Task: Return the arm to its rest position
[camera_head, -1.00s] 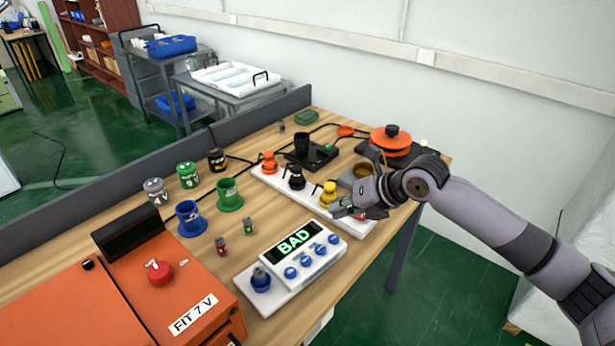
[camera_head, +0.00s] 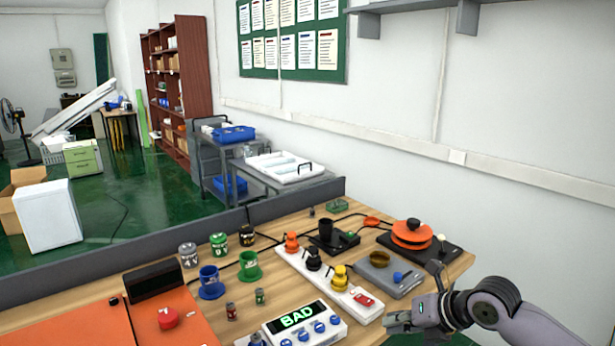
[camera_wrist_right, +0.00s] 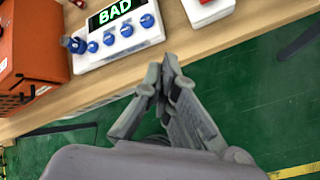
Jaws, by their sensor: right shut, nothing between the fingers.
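My right gripper (camera_head: 402,320) is at the lower right of the head view, off the right front edge of the wooden table (camera_head: 285,279). It is shut and empty. In the right wrist view its closed fingers (camera_wrist_right: 160,75) point toward the table edge, with green floor below them. My right arm comes in from the lower right corner. My left gripper and arm are in neither view.
The white tester reading BAD (camera_head: 300,325) stands near the gripper. A white strip (camera_head: 320,280) with orange, black and yellow plugs lies behind it. An orange machine (camera_head: 180,325) is at the left. Green floor (camera_wrist_right: 270,110) beside the table is clear.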

